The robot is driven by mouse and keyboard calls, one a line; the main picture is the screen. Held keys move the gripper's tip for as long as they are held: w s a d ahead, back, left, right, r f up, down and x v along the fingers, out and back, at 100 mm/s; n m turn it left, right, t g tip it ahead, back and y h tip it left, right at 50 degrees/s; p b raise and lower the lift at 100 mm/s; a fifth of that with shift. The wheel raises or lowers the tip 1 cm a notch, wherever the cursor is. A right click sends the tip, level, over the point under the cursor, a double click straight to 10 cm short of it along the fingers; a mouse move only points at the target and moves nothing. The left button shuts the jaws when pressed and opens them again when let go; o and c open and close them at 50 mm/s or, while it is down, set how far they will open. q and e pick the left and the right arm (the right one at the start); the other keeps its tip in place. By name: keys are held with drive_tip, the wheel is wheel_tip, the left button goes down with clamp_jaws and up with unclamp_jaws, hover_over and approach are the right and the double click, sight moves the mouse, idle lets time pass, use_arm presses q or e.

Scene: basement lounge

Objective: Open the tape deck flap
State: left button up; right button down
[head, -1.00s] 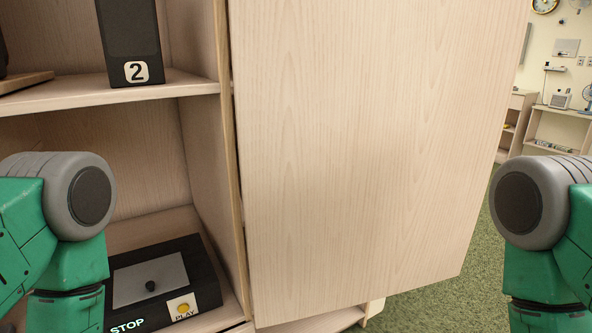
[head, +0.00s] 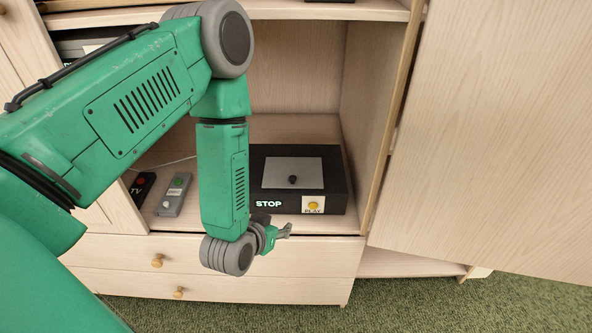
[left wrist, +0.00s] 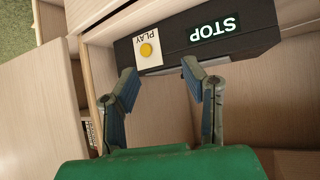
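The tape deck (head: 335,185) is a black box on the cabinet's lower shelf. A grey flap (head: 293,171) with a small black knob (head: 292,180) lies flat on its top. Its front carries a STOP label and a yellow PLAY button (head: 313,205). The deck's front also shows in the left wrist view (left wrist: 262,38), upside down. My right gripper is in neither view.
Two remotes, one dark (head: 142,187) and one grey (head: 174,195), lie left of the deck. An open cabinet door (head: 490,140) stands at the right. Drawers (head: 240,262) are below the shelf. My left arm covers the deck's left side.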

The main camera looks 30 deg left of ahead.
sight(291, 180)
use_arm(q)
drive_tip(key=w+a+r+n+t+y, duration=0.1)
drive_tip(key=w+a+r+t+y, duration=0.15)
drive_tip(key=w+r, duration=0.25)
drive_tip(key=shift+h, duration=0.55)
drive_tip(key=x, duration=0.4)
drive_tip(key=b+x, duration=0.1)
drive_tip(key=x, duration=0.3)
drive_tip(key=b+x, duration=0.1)
drive_tip(key=x, duration=0.4)
drive_tip(key=shift+s+a+f, duration=0.15)
drive_tip(key=shift+a+f, duration=0.15)
drive_tip(key=shift+a, duration=0.1)
clamp_jaws()
